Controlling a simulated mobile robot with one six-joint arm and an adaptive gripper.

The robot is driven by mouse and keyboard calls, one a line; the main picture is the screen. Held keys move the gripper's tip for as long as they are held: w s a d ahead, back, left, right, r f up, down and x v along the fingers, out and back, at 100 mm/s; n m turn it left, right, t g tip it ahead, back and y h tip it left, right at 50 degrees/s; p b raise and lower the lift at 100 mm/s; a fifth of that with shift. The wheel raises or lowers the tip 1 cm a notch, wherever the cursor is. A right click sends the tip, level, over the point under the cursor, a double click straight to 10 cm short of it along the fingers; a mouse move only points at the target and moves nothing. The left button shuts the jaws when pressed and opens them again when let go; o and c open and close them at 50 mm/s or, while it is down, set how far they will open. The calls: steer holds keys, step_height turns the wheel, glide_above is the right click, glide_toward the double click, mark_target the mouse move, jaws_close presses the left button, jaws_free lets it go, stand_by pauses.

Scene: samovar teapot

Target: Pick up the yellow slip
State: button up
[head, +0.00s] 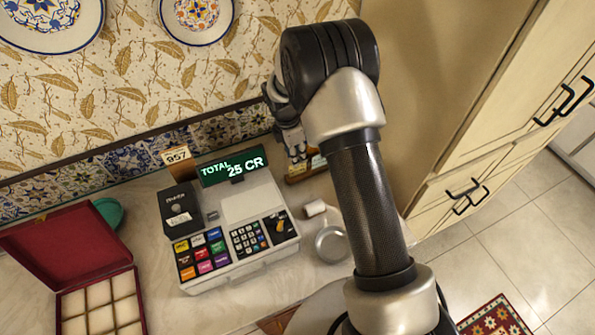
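My gripper (296,150) hangs at the back of the counter, to the right of the cash register's display, with its fingers pointing down. It is just above or at a small wooden holder (296,179). A small yellowish piece (318,161) shows at the holder beside the fingers. It may be the yellow slip, but it is too small and too covered by my gripper and arm to be sure. Whether the fingers are open or touch anything cannot be made out.
A white cash register (240,235) reads "TOTAL 25 CR". A black box (181,208) and a "957" card (177,155) stand to its left. An open red box (70,255) is far left. A paper roll (315,208) and round metal item (331,244) lie right of the register.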

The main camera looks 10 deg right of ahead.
mark_target(298, 170)
steer(key=shift+w+d+f+b, duration=0.1)
steer(key=shift+f+b, duration=0.1)
steer(key=shift+f, duration=0.85)
steer(key=shift+w+d+f+b, duration=0.15)
steer(key=shift+f, duration=0.9)
steer(key=shift+w+d+f+b, duration=0.1)
steer(key=shift+f+b, duration=0.1)
steer(key=shift+f, duration=0.85)
steer(key=shift+r, duration=0.1)
jaws_close()
